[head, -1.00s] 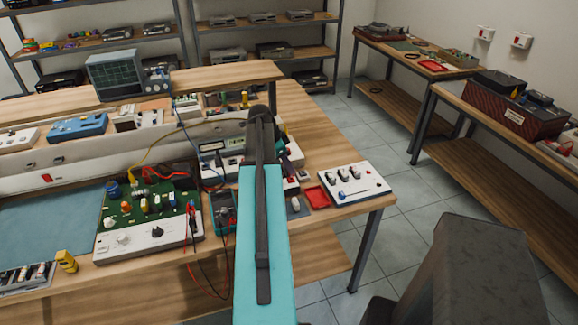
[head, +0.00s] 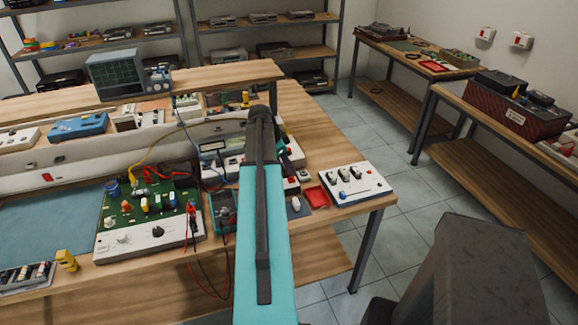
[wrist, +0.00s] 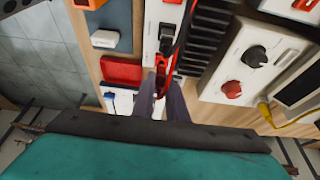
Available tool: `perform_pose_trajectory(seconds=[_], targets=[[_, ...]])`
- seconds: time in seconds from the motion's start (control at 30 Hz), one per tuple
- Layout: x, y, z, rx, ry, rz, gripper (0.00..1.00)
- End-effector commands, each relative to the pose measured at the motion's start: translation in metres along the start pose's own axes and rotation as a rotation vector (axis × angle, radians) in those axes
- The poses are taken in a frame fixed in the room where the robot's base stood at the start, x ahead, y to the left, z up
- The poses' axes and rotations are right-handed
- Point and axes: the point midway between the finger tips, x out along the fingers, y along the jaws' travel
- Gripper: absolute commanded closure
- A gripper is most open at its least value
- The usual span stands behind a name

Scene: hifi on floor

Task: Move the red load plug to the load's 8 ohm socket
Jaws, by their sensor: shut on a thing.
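In the wrist view, my gripper (wrist: 167,98) is shut on the red load plug (wrist: 162,77), whose red body shows between and just beyond the fingertips. A red lead (wrist: 183,30) runs from it up the picture. The plug is over the near end of a white panel (wrist: 152,38) with a dark socket or switch and a red part, beside black fins (wrist: 208,40); this looks like the load. I cannot tell which socket is the 8 ohm one or whether the plug touches one. In the head view my arm hides the gripper and plug.
A red tray (wrist: 120,70) and a small white block (wrist: 105,38) lie left of the panel. A white unit with a black and a red knob (wrist: 231,89) stands right. In the head view, a green circuit board (head: 150,205) with leads sits left of my arm.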

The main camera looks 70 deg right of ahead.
Motion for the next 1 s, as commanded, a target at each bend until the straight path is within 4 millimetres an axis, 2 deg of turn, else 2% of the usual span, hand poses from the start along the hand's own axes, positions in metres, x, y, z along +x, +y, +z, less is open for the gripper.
perform_pose_trajectory(seconds=[1.0], targets=[[0.0079,0.0001,0.0027,0.001,0.000,0.000,1.00]])
